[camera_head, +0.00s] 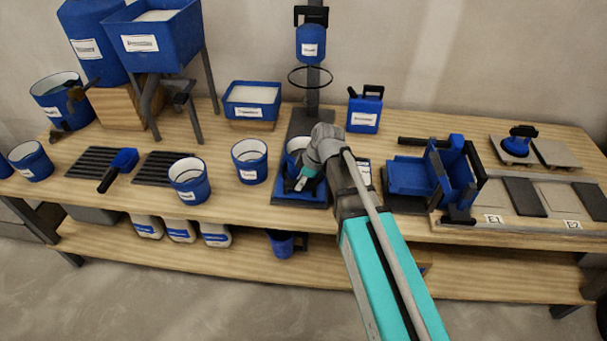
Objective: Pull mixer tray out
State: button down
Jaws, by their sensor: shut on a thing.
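The mixer tray (288,197) is a low blue tray at the foot of the mixer stand, near the front edge of the bench. A blue bucket (294,146) stands on it, partly hidden by my arm. My gripper (303,183) is down at the tray, in front of the bucket, and is shut on the tray; the exact grip point is small and partly covered by my wrist. The mixer (310,45) has a blue head on a dark post, with a black ring (310,77) below it, above and behind the tray.
Blue buckets (189,182) and (250,162) stand left of the tray. A white-filled blue tub (252,100) and a blue jerrycan (365,110) are behind. Blue bins (410,176) and tiles (523,197) lie right. A lower shelf (180,262) runs beneath the bench.

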jog(key=shift+s, duration=0.65)
jog(key=shift+c, duration=2.4)
grip_release()
jog(key=s+d+r+m+h+p, duration=0.2)
jog(key=s+d+r+m+p, duration=0.2)
jog(key=d+r+m+p, duration=0.4)
jog(key=s+d+r+m+h+p, duration=0.2)
jog(key=s+d+r+m+p, duration=0.2)
jog(key=d+r+m+p, duration=0.5)
jog(key=shift+s+d+r+m+h+p, duration=0.3)
jog(key=shift+d+r+p, duration=1.85)
jog(key=shift+d+p, duration=0.95)
jog(key=shift+d, duration=0.2)
